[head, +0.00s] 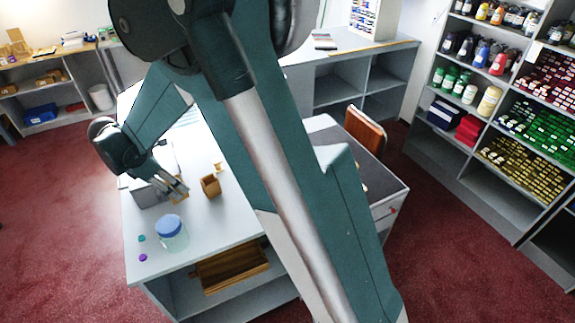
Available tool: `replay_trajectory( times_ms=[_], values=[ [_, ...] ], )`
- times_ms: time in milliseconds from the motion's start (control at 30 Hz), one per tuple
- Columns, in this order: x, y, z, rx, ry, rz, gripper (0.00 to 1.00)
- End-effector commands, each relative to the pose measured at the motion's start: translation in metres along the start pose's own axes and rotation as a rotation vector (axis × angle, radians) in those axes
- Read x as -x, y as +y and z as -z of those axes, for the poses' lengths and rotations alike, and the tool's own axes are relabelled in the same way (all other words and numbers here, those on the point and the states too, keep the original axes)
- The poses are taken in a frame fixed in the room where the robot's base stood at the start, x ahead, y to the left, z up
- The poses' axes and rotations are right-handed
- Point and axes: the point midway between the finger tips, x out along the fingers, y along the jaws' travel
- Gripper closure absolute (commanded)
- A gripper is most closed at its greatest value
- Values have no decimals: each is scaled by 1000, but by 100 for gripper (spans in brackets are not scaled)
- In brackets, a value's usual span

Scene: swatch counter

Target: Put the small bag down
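I cannot make out a small bag for certain in the head view. My gripper (181,190) points down and right over the left part of the grey counter (225,225). Its fingers are small in the picture, and I cannot tell whether they are apart or hold anything. A small brown open-topped container (210,186) stands just right of the fingertips, seemingly apart from them. A grey box-like thing (148,195) is partly hidden behind my gripper. My own arm covers the middle of the view and hides part of the counter.
A clear jar with a blue lid (169,228) stands near the counter's front, with a teal disc (141,239) and a purple disc (143,258) to its left. The counter's front right is bare.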

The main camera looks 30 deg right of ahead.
Motion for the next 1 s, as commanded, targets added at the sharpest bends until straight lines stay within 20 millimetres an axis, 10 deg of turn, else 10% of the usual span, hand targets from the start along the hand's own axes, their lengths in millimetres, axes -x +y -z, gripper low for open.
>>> replay_trajectory(
  times_ms=[500,1000],
  values=[
    [47,-1,-20,0,0,0,75],
    [0,34,-118,-41,9,18,75]
  ],
)
